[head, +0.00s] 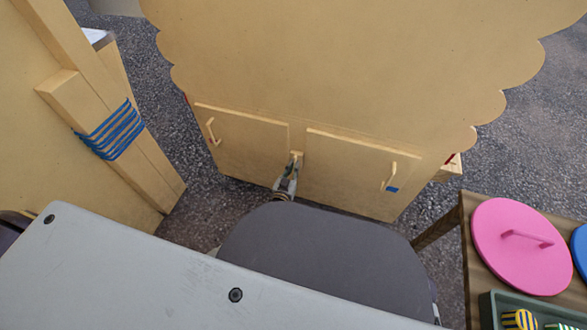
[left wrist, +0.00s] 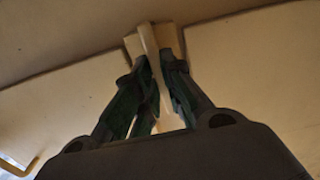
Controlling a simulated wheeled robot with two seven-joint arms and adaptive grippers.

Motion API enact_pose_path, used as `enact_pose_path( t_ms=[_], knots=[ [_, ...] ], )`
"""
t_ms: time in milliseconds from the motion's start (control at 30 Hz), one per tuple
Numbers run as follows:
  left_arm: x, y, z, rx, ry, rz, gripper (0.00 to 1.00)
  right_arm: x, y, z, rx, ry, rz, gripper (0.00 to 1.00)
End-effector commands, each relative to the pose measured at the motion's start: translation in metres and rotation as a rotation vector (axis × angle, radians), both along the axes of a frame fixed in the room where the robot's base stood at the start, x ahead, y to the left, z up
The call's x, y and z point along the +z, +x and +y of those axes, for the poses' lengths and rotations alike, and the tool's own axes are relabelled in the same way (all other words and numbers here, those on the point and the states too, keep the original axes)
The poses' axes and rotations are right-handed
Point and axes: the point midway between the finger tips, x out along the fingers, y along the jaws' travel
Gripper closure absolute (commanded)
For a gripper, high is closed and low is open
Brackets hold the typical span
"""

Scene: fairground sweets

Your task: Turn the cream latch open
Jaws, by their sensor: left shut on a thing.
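The cream latch (left wrist: 148,40) sits on the panel between two low doors, at the lower middle of the head view. In the left wrist view it is a narrow pale bar, roughly upright in the picture, in front of a wider cream block (left wrist: 170,38). My left gripper (left wrist: 158,68) is shut on the latch, with one dark finger on each side of the bar. In the head view the left gripper (head: 292,166) hides most of the latch, and only a small pale top shows above the fingers. My right gripper is in neither view.
The left door (head: 240,140) and right door (head: 345,172) lie flush, each with a cream handle. A blue mark sits by the right handle. A wooden post (head: 110,130) with blue cord stands left. A table with a pink lid (head: 522,262) and green tray (head: 490,310) stands right.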

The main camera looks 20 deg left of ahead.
Motion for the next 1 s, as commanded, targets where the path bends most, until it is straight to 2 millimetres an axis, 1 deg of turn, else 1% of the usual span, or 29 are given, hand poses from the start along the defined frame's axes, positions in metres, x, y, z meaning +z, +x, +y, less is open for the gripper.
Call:
enact_pose_path(
  t_ms=[167, 200, 333, 367, 767, 1000],
  knots=[
    [-0.0023, -0.0016, -0.0008, -0.001, -0.004, 0.005, 1.0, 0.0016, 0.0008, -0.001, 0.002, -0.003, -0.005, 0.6],
    [-0.0024, -0.0016, -0.0008, -0.001, -0.004, 0.005, 0.87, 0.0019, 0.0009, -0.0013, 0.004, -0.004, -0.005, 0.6],
    [-0.0017, -0.0012, -0.0007, 0.0, -0.003, 0.004, 0.7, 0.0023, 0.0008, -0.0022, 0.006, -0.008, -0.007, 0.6],
    [-0.0015, -0.001, -0.0006, 0.0, -0.003, 0.003, 0.68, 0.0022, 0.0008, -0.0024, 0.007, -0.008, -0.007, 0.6],
    [-0.0006, -0.0013, -0.0001, 0.0, -0.001, 0.001, 0.68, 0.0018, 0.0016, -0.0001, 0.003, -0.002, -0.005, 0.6],
    [-0.0008, -0.0099, 0.0002, 0.0, -0.001, 0.001, 0.68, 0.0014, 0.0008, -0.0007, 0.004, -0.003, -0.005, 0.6]
  ],
)
